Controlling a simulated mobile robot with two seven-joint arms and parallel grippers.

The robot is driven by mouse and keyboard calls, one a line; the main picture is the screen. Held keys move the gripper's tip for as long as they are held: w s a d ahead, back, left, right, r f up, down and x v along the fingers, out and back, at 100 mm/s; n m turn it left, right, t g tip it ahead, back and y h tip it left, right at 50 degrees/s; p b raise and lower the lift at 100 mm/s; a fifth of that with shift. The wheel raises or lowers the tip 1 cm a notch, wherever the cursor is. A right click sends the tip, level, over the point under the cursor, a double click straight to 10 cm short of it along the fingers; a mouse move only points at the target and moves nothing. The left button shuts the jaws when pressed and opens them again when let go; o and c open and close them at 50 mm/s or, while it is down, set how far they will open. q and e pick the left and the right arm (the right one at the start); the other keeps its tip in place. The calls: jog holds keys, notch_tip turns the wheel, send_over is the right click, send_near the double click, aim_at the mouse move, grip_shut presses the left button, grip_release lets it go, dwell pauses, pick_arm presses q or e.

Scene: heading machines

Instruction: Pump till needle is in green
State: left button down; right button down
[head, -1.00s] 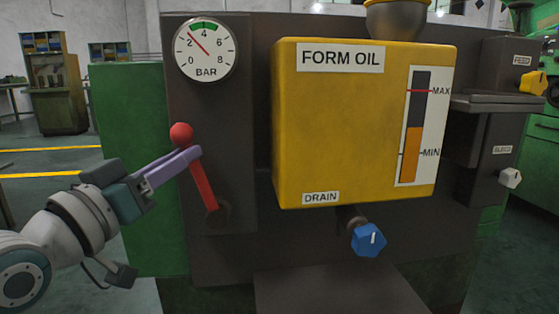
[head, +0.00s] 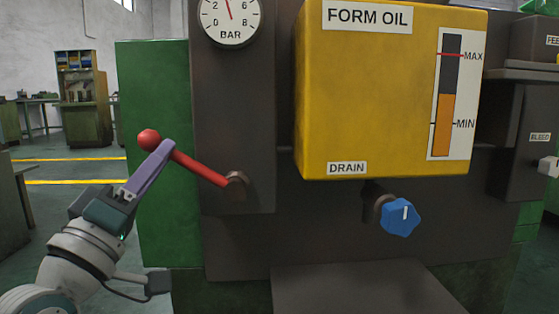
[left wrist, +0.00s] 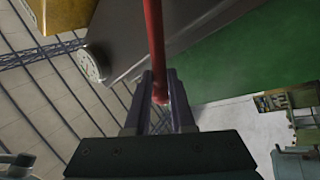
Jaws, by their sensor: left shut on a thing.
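A red pump lever (head: 200,168) with a round red knob (head: 148,140) slants up and left from its pivot on the dark panel. My left gripper (head: 166,150) is shut on the lever just below the knob. In the left wrist view the red rod (left wrist: 154,40) passes between my left fingers (left wrist: 159,85). The pressure gauge (head: 231,18) is cut off at the top; its needle points up, slightly left of vertical. The green band is out of frame now. The gauge shows small in the left wrist view (left wrist: 93,65). My right gripper is out of view.
A yellow FORM OIL tank (head: 385,100) stands right of the lever, with a level strip (head: 444,125) and a blue drain knob (head: 400,217) below. A BLEED knob (head: 548,166) is at the right edge. Open floor lies left of the green panel (head: 155,170).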

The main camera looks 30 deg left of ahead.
pick_arm(q)
jog(key=shift+f, duration=0.15)
dwell(0.3)
jog(key=c, duration=0.8)
grip_release()
jog(key=shift+o, duration=0.2)
jog(key=p+v, duration=0.1)
jog(key=v, duration=0.9)
